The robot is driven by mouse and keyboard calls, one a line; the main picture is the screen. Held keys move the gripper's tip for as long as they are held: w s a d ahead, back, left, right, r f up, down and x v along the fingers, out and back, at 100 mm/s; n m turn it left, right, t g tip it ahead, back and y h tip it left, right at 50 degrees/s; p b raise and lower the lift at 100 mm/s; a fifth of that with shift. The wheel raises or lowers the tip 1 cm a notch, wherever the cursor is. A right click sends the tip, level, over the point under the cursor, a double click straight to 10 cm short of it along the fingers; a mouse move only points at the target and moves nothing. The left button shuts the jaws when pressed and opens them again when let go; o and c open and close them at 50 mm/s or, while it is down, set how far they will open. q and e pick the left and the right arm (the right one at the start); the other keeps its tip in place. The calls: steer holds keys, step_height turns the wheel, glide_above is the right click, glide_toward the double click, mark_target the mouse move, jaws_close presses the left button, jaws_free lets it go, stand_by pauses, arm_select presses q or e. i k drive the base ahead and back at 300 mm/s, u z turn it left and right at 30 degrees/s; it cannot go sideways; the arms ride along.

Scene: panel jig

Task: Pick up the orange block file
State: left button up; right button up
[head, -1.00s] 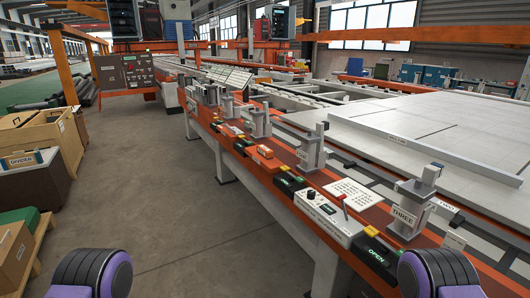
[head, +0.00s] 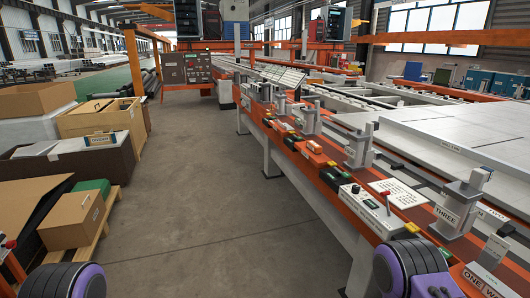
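A small orange block (head: 314,147) lies on the orange-topped bench (head: 413,212), between dark boxes along its near edge. It may be the block file, but it is too small and far to be sure. Neither of my grippers is in view. Only rounded purple and black parts of my arms show at the bottom left and bottom right, well short of the block.
Grey clamp posts (head: 360,147) line the bench, and a white control box (head: 366,209) sits at its near edge. Cardboard boxes (head: 72,220) on a pallet stand at left. The grey floor (head: 210,215) between them is clear.

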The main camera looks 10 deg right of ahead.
mark_target(311, 145)
steer(key=u, duration=0.6)
steer(key=i, duration=1.3)
steer(key=z, duration=1.35)
steer(key=i, duration=0.8)
steer(key=z, duration=0.9)
